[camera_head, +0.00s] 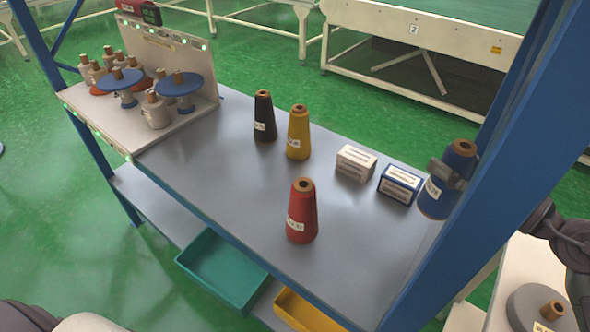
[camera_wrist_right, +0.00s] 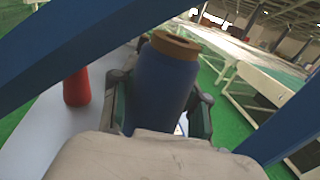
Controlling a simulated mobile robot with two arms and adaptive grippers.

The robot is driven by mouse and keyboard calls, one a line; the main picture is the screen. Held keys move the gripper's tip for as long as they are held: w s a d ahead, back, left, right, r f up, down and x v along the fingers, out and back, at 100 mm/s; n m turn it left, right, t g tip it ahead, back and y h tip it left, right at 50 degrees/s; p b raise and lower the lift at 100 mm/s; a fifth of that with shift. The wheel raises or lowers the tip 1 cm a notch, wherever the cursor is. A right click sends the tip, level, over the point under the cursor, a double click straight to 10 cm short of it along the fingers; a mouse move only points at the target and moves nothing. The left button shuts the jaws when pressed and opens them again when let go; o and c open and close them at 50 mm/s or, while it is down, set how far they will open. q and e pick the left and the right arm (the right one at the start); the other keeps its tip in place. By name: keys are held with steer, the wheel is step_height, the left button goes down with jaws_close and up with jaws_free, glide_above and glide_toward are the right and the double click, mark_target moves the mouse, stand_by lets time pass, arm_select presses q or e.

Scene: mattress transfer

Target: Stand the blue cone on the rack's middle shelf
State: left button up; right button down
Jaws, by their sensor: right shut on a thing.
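The blue cone (camera_head: 433,203) has a brown top and a white label and is upright or nearly so at the right end of the rack's grey shelf (camera_head: 215,170). My right gripper (camera_head: 448,172) is shut around its upper part, reaching in past the blue post. In the right wrist view the blue cone (camera_wrist_right: 163,85) sits between the gripper's fingers (camera_wrist_right: 160,105). I cannot tell whether its base touches the shelf. My left gripper is not in view.
A blue box (camera_head: 400,184) and white box (camera_head: 356,163) stand left of the cone. Red (camera_head: 302,215), yellow (camera_head: 298,135) and black (camera_head: 264,118) cones stand farther left. A blue post (camera_head: 500,150) rises close by. Teal (camera_head: 222,272) and yellow (camera_head: 305,310) bins sit below.

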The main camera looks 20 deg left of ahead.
steer(key=shift+a+r, duration=0.1)
steer(key=shift+s, duration=0.2)
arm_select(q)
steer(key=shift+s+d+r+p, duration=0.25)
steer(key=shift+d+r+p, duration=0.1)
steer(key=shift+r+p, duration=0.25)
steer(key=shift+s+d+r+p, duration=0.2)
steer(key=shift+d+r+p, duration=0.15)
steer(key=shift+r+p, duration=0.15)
arm_select(e)
steer(key=s+a+f, duration=0.5)
steer(key=a+f, duration=0.4)
steer(key=f, duration=0.2)
steer(key=shift+s, duration=0.35)
steer(key=shift+a, duration=0.15)
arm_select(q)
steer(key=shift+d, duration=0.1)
